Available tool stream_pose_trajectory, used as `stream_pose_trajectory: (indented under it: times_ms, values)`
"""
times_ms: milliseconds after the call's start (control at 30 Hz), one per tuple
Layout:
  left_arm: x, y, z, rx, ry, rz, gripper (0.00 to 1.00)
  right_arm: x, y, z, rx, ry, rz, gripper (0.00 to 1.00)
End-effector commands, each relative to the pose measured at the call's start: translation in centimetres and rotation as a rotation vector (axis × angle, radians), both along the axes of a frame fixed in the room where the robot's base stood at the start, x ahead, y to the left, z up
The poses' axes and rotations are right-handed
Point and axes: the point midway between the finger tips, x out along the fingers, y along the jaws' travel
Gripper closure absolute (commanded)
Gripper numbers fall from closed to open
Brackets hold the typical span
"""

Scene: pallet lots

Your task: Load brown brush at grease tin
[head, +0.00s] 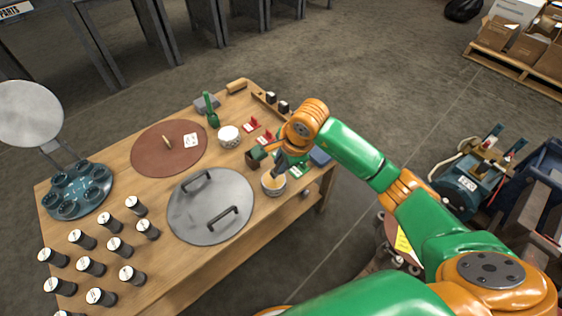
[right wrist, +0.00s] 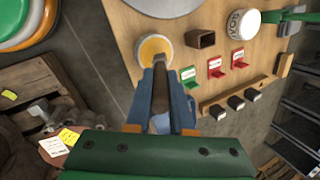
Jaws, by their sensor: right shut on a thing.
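The grease tin (head: 273,188), a small round pale tin with yellow-orange grease, stands near the table's right front edge. It also shows at the top of the right wrist view (right wrist: 144,57). My right gripper (head: 280,165) is above the tin and points down at it. In the right wrist view my gripper is shut on the brown brush (right wrist: 159,88), a dark brown stick whose far end reaches the grease. I cannot tell how deep the brush tip is, as the fingers hide part of it. My left gripper is not in view.
A grey round plate with two handles (head: 196,221) lies left of the tin. A small brown box (right wrist: 201,39) and red and green cards stand close by. Several black cylinders (head: 119,247) fill the table's left front. A wooden rack (right wrist: 231,95) with black blocks is nearby.

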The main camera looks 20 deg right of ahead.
Motion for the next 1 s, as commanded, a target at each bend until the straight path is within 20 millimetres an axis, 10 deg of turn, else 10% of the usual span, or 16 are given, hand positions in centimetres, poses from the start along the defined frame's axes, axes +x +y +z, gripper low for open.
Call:
stream_pose_trajectory:
  times_ms: [1000]
  values:
    - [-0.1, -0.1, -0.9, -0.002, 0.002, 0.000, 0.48, 0.0, 0.0, -1.0, 0.000, 0.000, 0.000, 1.00]
